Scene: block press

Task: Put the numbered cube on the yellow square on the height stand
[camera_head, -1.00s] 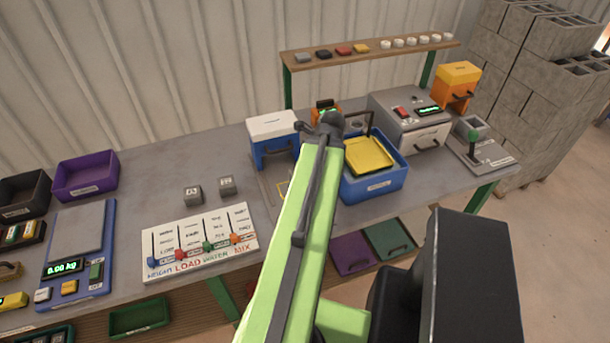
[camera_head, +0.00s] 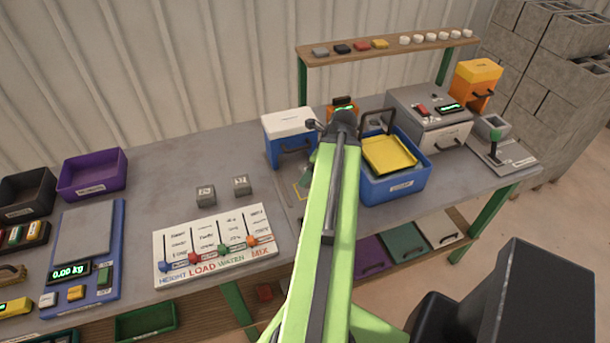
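Two small grey cubes with dark markings stand on the table, a left cube (camera_head: 206,196) and a right cube (camera_head: 242,185); the markings are too small to read. Part of a yellow square outline (camera_head: 301,193) shows on a flat grey plate just left of my arm. An orange device with a green display (camera_head: 343,104) stands behind it; I cannot tell whether this is the height stand's readout. My green arm reaches up across the middle and covers much of the plate. My gripper is hidden behind the arm, so its fingers do not show. Both cubes stand apart from the arm.
A slider board (camera_head: 215,247) lies in front of the cubes. A blue box with a white lid (camera_head: 288,125) stands behind the plate. A blue bin with a yellow tray (camera_head: 400,185) is right of my arm. A scale (camera_head: 84,245) is at left. Table behind the cubes is clear.

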